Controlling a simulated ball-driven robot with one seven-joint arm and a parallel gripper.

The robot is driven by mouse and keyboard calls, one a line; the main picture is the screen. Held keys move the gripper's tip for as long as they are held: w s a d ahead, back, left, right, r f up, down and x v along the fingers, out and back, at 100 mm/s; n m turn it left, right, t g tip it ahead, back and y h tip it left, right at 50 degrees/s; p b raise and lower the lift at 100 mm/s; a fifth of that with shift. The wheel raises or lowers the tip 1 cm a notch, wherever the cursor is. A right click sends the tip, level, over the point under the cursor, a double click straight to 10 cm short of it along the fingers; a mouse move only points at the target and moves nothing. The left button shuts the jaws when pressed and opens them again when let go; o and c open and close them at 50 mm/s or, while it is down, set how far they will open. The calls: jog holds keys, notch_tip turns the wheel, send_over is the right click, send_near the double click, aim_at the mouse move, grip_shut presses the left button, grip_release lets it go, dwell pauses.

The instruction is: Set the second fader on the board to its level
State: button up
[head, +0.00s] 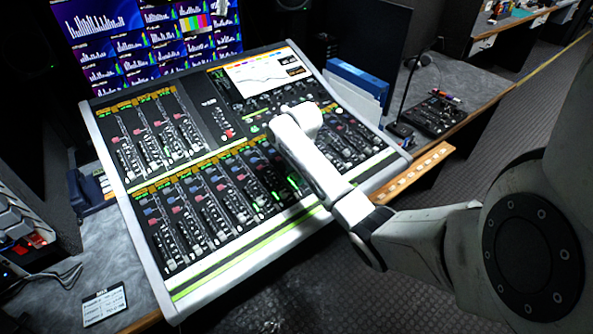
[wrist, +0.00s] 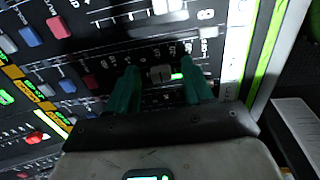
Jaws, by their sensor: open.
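The board (head: 112,200) is a large mixing console with a pale frame, standing tilted on the desk. Rows of faders (head: 160,150) cover it. My arm reaches over its right half and hides some of the channels; my gripper's fingers are hidden in the head view. In the wrist view my gripper (wrist: 160,66) has two green fingers spread apart over the panel. I cannot see contact between cap and fingers. I cannot tell which fader counts as second.
A screen (head: 262,80) is set in the board's upper right. Monitors (head: 110,40) stand behind the board. A small black panel with a thin microphone (head: 435,115) is on the right desk. A label card (head: 104,305) lies at front left. Open floor (head: 410,300) is at right.

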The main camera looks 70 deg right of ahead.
notch_tip(320, 180, up, 11)
jog(key=s, duration=0.1)
jog(key=shift+a+f+b, duration=0.15)
jog(key=shift+a+b, duration=0.2)
jog(key=shift+a, duration=0.05)
jog(key=shift+s, duration=0.1)
dwell(0.4)
